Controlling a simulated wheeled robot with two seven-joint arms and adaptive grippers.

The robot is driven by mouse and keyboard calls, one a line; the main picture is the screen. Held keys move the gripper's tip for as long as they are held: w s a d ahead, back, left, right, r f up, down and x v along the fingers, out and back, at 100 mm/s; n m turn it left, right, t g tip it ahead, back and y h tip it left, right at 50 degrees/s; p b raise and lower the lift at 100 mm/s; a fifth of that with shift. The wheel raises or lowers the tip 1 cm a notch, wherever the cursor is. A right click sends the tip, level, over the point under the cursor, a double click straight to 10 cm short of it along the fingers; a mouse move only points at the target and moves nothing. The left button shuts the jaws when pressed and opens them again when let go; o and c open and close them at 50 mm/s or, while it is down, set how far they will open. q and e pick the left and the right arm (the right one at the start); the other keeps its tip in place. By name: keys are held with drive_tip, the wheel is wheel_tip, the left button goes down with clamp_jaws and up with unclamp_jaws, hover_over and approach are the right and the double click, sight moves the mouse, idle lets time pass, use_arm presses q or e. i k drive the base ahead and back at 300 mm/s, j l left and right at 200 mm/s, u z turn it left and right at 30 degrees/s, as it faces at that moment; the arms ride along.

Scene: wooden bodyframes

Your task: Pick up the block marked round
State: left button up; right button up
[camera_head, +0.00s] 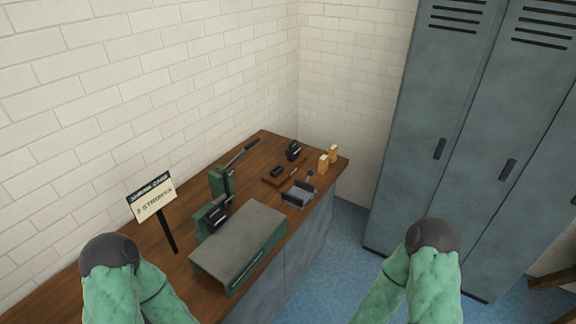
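Two small light wooden blocks stand on the far right end of the wooden bench. The nearer block (323,164) and the farther block (333,154) are close together near the bench's right edge. They are too small for me to read any mark, so I cannot tell which is marked round. My two green arms with dark rounded joints rise from the bottom edge at left and right, well short of the blocks. No gripper fingers show on either arm.
The wooden bench (188,262) holds a sign (152,194), a green lever press (222,185), a grey-topped green machine (240,243), a dark metal holder (298,194) and a small tray (272,181) with dark parts. Grey lockers (455,130) stand right; blue floor (345,235) is clear between.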

sight(323, 160)
drive_tip(key=u, duration=0.4)
drive_tip(key=l+u, duration=0.1)
drive_tip(key=u, duration=0.3)
drive_tip(key=l+u, duration=0.1)
drive_tip(key=u, duration=0.75)
drive_tip(key=l+u, duration=0.15)
drive_tip(key=u, duration=0.25)
drive_tip(key=l, duration=0.45)
drive_tip(key=k+l, duration=0.15)
drive_tip(key=l, duration=0.3)
drive_tip(key=l+u, duration=0.1)
drive_tip(key=l, duration=0.35)
drive_tip(key=k+l, duration=0.15)
drive_tip(key=l, duration=0.3)
drive_tip(key=k+l, duration=0.1)
drive_tip(key=l, duration=0.35)
drive_tip(key=k+l, duration=0.1)
drive_tip(key=l, duration=0.35)
drive_tip(key=u, duration=0.05)
